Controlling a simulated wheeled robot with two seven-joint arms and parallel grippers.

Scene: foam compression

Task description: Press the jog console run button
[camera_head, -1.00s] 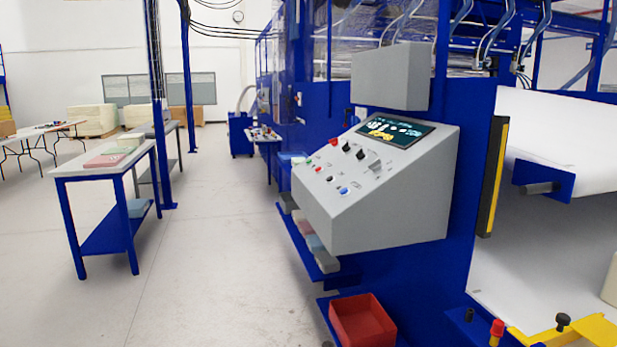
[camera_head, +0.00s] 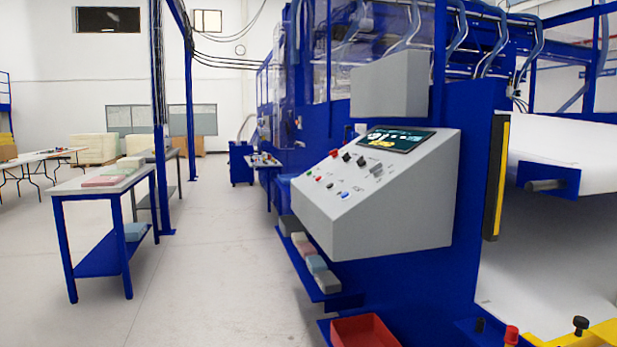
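The grey jog console (camera_head: 385,218) with a sloped top is mounted on the blue machine, right of centre in the head view. Its sloped face carries a dark display (camera_head: 396,139), several black knobs, and small coloured buttons. Labels are too small to read, so I cannot tell which is the run button. Neither of my grippers is in view.
A red bin (camera_head: 364,332) sits low in front of the console. A blue shelf (camera_head: 345,300) with foam blocks juts out at its left. A blue-legged table (camera_head: 70,187) stands at the left. The floor (camera_head: 215,260) between is clear. A yellow-black strip (camera_head: 497,178) is at the right.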

